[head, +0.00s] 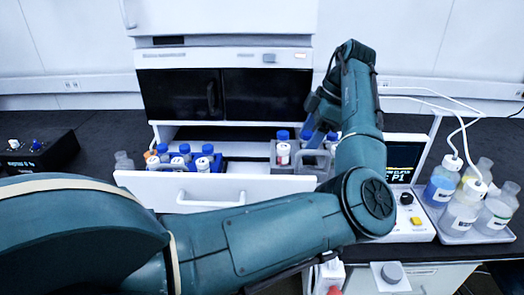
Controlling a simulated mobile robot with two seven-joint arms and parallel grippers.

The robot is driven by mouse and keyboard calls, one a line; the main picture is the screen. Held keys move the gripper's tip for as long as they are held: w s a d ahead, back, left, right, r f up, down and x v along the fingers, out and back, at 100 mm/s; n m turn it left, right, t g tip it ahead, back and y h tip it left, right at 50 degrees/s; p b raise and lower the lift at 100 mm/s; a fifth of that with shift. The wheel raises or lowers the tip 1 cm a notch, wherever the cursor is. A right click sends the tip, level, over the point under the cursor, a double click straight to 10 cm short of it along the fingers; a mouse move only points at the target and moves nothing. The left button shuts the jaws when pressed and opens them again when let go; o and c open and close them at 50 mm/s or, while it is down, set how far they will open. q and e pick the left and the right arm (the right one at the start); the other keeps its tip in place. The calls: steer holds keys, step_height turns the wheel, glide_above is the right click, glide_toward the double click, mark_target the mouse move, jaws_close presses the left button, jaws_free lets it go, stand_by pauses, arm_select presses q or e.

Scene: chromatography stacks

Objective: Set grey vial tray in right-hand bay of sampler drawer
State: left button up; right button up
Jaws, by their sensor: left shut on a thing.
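The sampler drawer (140,184) is pulled out below the dark-windowed instrument, its white front towards me. A blue vial tray (227,165) with several blue-capped vials is in the drawer's left part. The grey vial tray (284,168) is at the drawer's right part and holds a few blue-capped vials. My left gripper (317,128) is shut on the grey tray, reaching down from above; its fingers are mostly hidden by my arm. The drawer front hides the tray's base, so I cannot tell whether it rests on the drawer floor. My right gripper is not in view.
A control box (402,215) with a screen stands right of the drawer. Further right, a grey tray (478,236) holds several solvent bottles with white tubes. A black box (40,153) is at the left.

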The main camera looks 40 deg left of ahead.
arm_select(q)
steer(key=shift+s+a+f+p, duration=0.2)
steer(key=shift+s+a+f, duration=0.4)
steer(key=shift+s+a, duration=0.65)
steer(key=shift+s+a+f+p, duration=0.2)
steer(key=shift+s+a+f, duration=0.35)
steer(key=shift+s+a, duration=0.65)
steer(key=shift+s+a+f+p, duration=0.2)
steer(key=shift+s+a+f, duration=0.6)
steer(key=shift+a, duration=0.75)
steer(key=shift+s+r, duration=0.15)
steer(key=o, duration=1.2)
steer(key=v, duration=1.2)
steer(key=shift+p, duration=0.35)
